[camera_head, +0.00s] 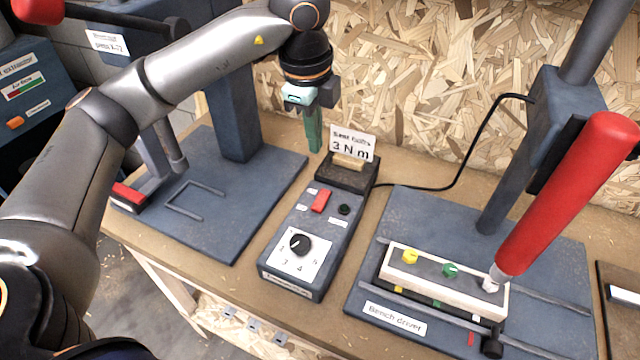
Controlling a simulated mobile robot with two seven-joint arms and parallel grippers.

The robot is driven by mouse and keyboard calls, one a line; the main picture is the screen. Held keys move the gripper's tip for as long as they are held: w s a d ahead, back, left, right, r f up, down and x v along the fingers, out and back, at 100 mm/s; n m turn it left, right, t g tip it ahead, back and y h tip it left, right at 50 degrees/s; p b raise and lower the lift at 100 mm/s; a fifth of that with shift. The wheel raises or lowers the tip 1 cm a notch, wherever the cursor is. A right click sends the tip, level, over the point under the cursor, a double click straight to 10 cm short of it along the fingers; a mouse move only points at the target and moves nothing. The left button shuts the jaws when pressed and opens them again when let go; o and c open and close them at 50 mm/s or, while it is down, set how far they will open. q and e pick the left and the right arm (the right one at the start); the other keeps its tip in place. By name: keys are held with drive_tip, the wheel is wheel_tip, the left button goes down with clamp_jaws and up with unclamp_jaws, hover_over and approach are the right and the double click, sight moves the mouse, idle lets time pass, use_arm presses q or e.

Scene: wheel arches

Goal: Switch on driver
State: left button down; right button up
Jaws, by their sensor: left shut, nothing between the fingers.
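The control box (323,247) stands mid-bench, with a red rocker switch (320,201), a dark green round lamp or button (344,210) and a black knob (300,244) on a white numbered dial. I cannot tell the switch's position. The red bench driver (565,200) hangs tilted from its stand at the right, its tip at a pale block (440,278) with yellow and green pieces. My left gripper (315,146) points down, shut and empty, above and behind the switch, apart from the box. My right gripper is not in view.
A card (352,145) reading "3 N m" stands in a dark holder (347,173) behind the box, close to my left gripper. A black cable runs right to the driver stand. A blue press base (215,205) lies left. Bare wood flanks the box.

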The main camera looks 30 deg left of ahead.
sight(322, 195)
use_arm(q)
drive_tip(key=f, duration=0.4)
drive_tip(key=w+f+p, duration=0.1)
drive_tip(key=f, duration=0.4)
drive_tip(key=w+f+p, duration=0.1)
drive_tip(key=f, duration=0.3)
drive_tip(key=shift+w+a+f, duration=0.1)
drive_tip(key=shift+f, duration=0.2)
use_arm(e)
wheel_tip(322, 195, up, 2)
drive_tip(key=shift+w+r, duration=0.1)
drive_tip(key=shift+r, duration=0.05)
use_arm(q)
drive_tip(key=shift+w+f, duration=0.25)
drive_tip(key=shift+w, duration=0.05)
drive_tip(key=shift+s+r, duration=0.2)
drive_tip(key=shift+s, duration=0.2)
drive_tip(key=shift+w+f, duration=0.1)
drive_tip(key=shift+w, duration=0.1)
drive_tip(key=shift+s, duration=0.75)
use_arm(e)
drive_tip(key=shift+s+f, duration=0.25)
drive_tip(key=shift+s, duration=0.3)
